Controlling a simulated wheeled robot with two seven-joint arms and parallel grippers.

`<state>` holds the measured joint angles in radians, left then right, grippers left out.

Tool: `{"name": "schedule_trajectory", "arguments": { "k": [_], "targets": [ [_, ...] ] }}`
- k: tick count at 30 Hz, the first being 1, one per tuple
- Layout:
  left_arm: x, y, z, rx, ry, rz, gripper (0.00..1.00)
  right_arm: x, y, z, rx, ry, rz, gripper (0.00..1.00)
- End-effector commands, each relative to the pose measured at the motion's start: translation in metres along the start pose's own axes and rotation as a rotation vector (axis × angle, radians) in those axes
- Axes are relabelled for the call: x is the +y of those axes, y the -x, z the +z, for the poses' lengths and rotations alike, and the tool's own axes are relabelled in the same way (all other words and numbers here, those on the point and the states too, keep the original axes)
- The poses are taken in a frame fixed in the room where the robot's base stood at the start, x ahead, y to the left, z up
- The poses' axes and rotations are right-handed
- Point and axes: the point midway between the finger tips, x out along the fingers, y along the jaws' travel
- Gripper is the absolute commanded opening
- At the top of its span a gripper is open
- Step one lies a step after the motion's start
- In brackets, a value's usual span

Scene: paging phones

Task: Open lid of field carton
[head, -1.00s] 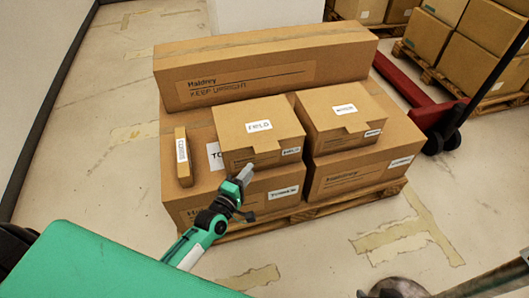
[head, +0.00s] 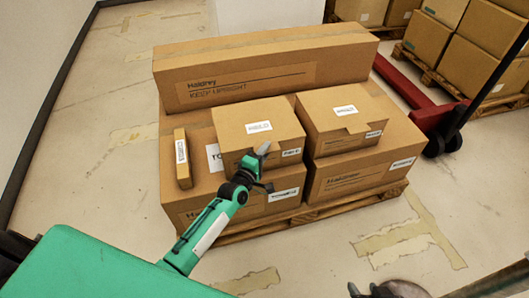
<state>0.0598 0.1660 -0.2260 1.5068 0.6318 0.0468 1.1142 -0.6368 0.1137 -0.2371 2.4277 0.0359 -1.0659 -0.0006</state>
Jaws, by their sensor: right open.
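The field carton (head: 235,115) is the left one of two small brown cartons on top of the load, its lid shut flat with a white label. Earlier that label reads FIELD. My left gripper (head: 262,150) is at the carton's upper front edge, by the front flap of the lid, and covers part of that edge. Whether it touches the flap, and how its fingers stand, I cannot tell. My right gripper (head: 372,290) shows only in part at the bottom edge, away from the cartons, and is open.
A similar closed carton (head: 325,105) stands close to the right. A long carton (head: 200,85) lies behind, and a narrow box (head: 181,160) stands left. Larger cartons and a wooden pallet (head: 330,210) are underneath. A red pallet truck (head: 425,112) is right. The floor in front is clear.

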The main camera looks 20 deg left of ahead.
Motion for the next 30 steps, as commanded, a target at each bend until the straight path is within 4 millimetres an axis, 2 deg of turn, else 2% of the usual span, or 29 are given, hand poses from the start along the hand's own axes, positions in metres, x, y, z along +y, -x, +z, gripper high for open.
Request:
{"name": "schedule_trajectory", "arguments": {
  "k": [2, 6, 19, 26, 30],
  "targets": [
    [0.0, 0.0, 0.0, 0.0, 0.0, 0.0, 0.28, 0.0, 0.0, 0.0, -0.001, 0.0, 0.0, 0.4],
    [0.0, 0.0, 0.0, 0.0, 0.0, 0.0, 0.01, 0.0, 0.0, 0.0, -0.001, 0.0, 0.0, 0.4],
    [0.002, 0.0, 0.0, 0.0, 0.003, -0.003, 0.0, 0.001, 0.003, 0.002, -0.022, 0.0, 0.004, 0.4],
    [0.009, 0.0, 0.0, 0.0, 0.018, -0.018, 0.0, 0.018, 0.021, 0.007, -0.138, -0.011, 0.048, 0.4],
    [0.015, 0.0, 0.0, 0.0, 0.032, -0.031, 0.0, 0.03, 0.039, 0.015, -0.25, -0.026, 0.083, 0.4]
  ]
}}
